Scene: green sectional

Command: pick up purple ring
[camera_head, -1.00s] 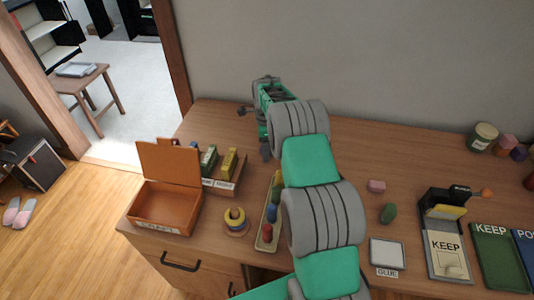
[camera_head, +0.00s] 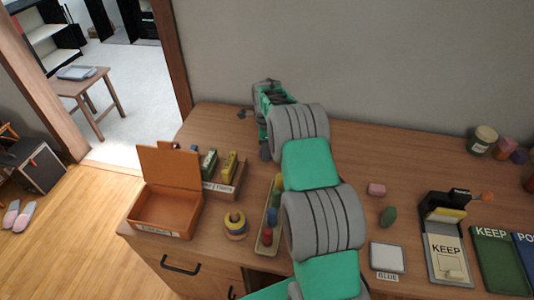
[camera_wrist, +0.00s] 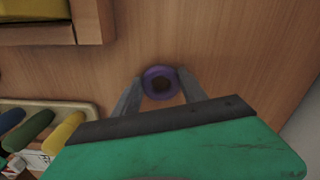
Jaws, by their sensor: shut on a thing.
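The purple ring (camera_wrist: 146,82) shows in the wrist view, a small round ring with a dark centre, between the two fingertips of my gripper (camera_wrist: 159,84). My gripper is shut on it, one finger against each side. The wood tabletop lies behind the ring; I cannot tell whether the ring touches it. In the head view my gripper (camera_head: 265,152) points down at the back of the desk, left of my arm, and the ring is hidden there.
An open orange box (camera_head: 148,209), a stacked ring toy (camera_head: 235,222) and a tray of coloured pegs (camera_head: 262,246) stand to the left. A holder with yellow and green blocks (camera_head: 226,190) is near my gripper. A pink block (camera_head: 376,189) and green piece (camera_head: 388,216) lie right of my arm.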

